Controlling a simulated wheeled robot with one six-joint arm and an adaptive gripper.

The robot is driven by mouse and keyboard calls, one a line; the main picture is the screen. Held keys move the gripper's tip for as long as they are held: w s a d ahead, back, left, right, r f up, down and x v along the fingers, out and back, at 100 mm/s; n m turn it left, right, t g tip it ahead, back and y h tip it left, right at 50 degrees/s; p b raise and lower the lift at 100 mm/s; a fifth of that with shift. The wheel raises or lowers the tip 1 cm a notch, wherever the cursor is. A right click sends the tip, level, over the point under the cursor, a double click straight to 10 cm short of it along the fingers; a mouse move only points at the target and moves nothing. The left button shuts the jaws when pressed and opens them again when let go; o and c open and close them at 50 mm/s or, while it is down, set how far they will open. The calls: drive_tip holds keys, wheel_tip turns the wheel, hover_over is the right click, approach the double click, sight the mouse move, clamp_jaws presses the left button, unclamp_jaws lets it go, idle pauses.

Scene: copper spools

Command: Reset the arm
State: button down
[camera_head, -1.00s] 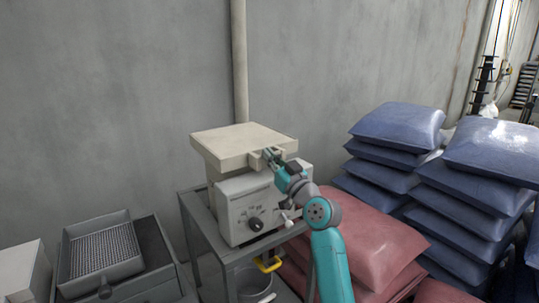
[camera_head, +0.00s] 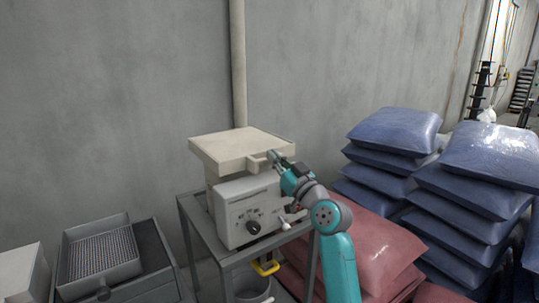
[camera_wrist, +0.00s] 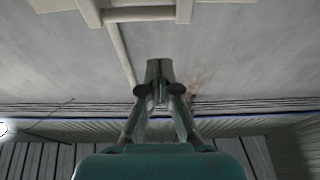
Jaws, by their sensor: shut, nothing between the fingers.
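My gripper (camera_head: 272,157) is at the end of my teal and grey arm, near the front right edge of a cream flat-topped machine (camera_head: 240,146). In the wrist view my gripper (camera_wrist: 159,92) has its fingers together, with nothing between them. A cream handle-like bar (camera_wrist: 140,14) of the machine shows above the fingertips there, apart from them. In the head view the fingertips overlap the handle, and I cannot tell if they touch it.
The machine stands on a grey metal stand (camera_head: 186,222) with a bucket (camera_head: 252,288) below. A tray with a mesh bottom (camera_head: 133,262) is at left. Red sacks (camera_head: 385,250) and stacked blue sacks (camera_head: 395,130) are at right. A grey wall (camera_head: 110,100) with a pipe (camera_head: 238,60) is behind.

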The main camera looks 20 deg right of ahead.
drive_tip(key=s+f+m+g+h, duration=0.1)
drive_tip(key=s+f+m+h, duration=0.15)
drive_tip(key=s+f, duration=1.05)
drive_tip(key=s+f+m+g+h, duration=0.1)
drive_tip(key=s+f+m+h, duration=0.15)
drive_tip(key=s+f, duration=0.95)
drive_tip(key=s+a+f+g+h, duration=0.1)
drive_tip(key=s+a+f+h, duration=0.1)
drive_tip(key=s+f, duration=1.1)
drive_tip(key=s+r+g, duration=0.1)
drive_tip(key=s, duration=1.2)
drive_tip(key=s+a+r+n+g, duration=0.1)
drive_tip(key=s, duration=1.1)
drive_tip(key=shift+s+a+r+g, duration=0.25)
drive_tip(key=shift+s+r+g, duration=0.05)
drive_tip(key=shift+s+r, duration=0.1)
